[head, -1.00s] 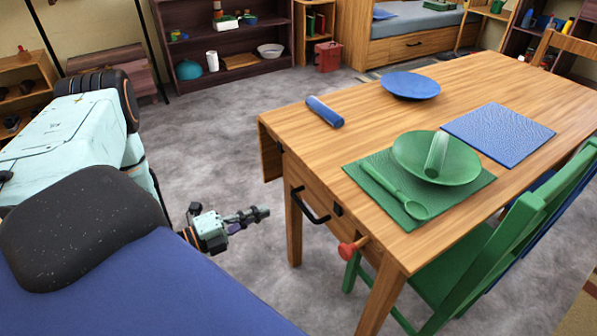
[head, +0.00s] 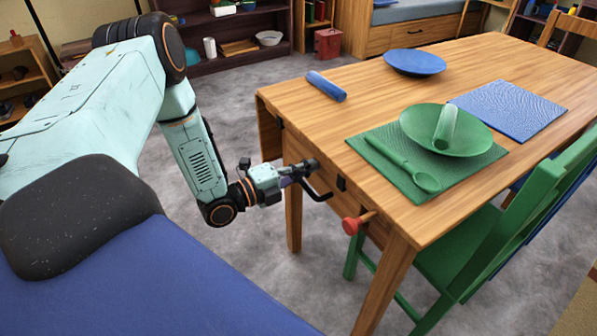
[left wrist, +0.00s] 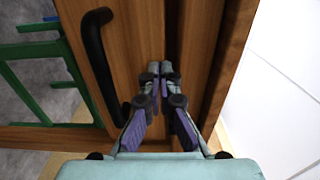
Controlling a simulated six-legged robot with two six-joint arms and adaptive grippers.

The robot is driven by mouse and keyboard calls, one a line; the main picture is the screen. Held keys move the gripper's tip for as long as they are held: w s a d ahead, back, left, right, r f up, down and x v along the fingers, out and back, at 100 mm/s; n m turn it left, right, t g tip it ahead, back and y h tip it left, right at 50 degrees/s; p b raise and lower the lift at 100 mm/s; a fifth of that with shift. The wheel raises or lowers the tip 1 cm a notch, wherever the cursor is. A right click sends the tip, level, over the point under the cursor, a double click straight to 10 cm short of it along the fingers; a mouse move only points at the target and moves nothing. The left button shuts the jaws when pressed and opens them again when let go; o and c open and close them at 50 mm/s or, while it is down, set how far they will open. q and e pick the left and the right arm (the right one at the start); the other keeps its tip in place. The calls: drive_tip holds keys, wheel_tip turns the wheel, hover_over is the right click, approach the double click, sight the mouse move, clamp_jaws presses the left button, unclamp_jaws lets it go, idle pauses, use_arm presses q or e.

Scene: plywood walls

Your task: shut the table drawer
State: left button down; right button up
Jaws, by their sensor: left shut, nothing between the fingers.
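The table (head: 480,80) is wooden, and its drawer front (head: 303,152) is in its near end, partly hidden behind my gripper. The drawer's black handle (head: 320,193) shows just below the fingertips; in the left wrist view the handle (left wrist: 97,60) is left of the fingers. My left gripper (head: 312,165) is shut and empty, its tips close to the drawer front. In the left wrist view the gripper (left wrist: 161,68) points at the wood beside a dark gap. I cannot tell whether the tips touch, or how far the drawer is open. My right gripper is out of view.
A red knob (head: 351,225) sticks out near the table corner. A green chair (head: 480,235) stands at the table's right side. Blue and green plates, mats, a cup, a spoon and a blue roll (head: 326,86) lie on top. Grey floor (head: 225,115) is clear left of the table.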

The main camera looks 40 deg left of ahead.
use_arm(q)
drive_tip(key=shift+w, duration=0.1)
drive_tip(key=shift+x, duration=1.1)
drive_tip(key=shift+r, duration=0.15)
